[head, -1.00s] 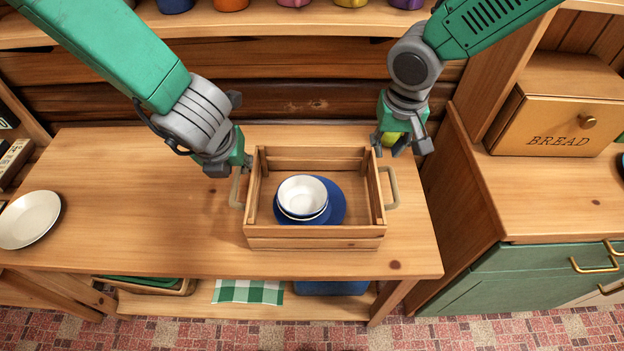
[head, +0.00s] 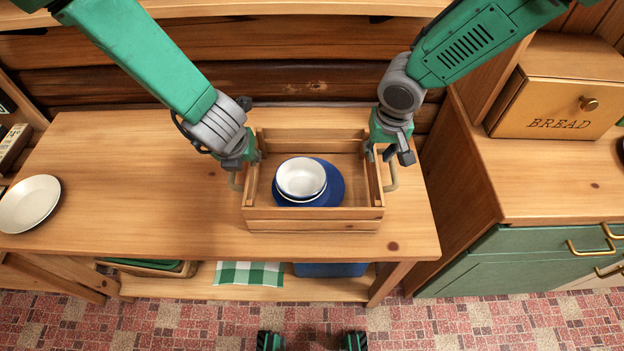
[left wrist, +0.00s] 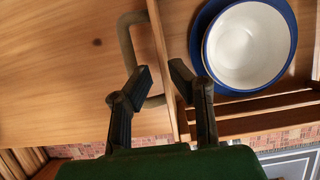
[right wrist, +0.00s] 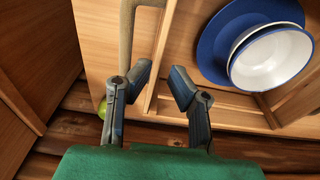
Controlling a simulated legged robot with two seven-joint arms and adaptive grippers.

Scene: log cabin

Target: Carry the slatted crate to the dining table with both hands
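The slatted wooden crate (head: 313,225) stands on a wooden side table (head: 130,190), with a beige loop handle on its left end and another (head: 391,178) on its right end. A white bowl with a blue outside (head: 301,177) sits on a blue plate (head: 328,190) inside. My left gripper (head: 246,168) is at the left end. In the left wrist view its open fingers (left wrist: 155,85) point at the left end wall, near the left handle (left wrist: 128,45). My right gripper (head: 387,158) is at the right end. In the right wrist view its open fingers (right wrist: 160,85) straddle the end wall beside the right handle (right wrist: 128,35).
A white plate (head: 29,203) lies at the table's left end. A bread box (head: 560,105) stands on the green cabinet at right. A shelf runs along the log wall behind. A checkered cloth (head: 248,274) lies on the lower shelf.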

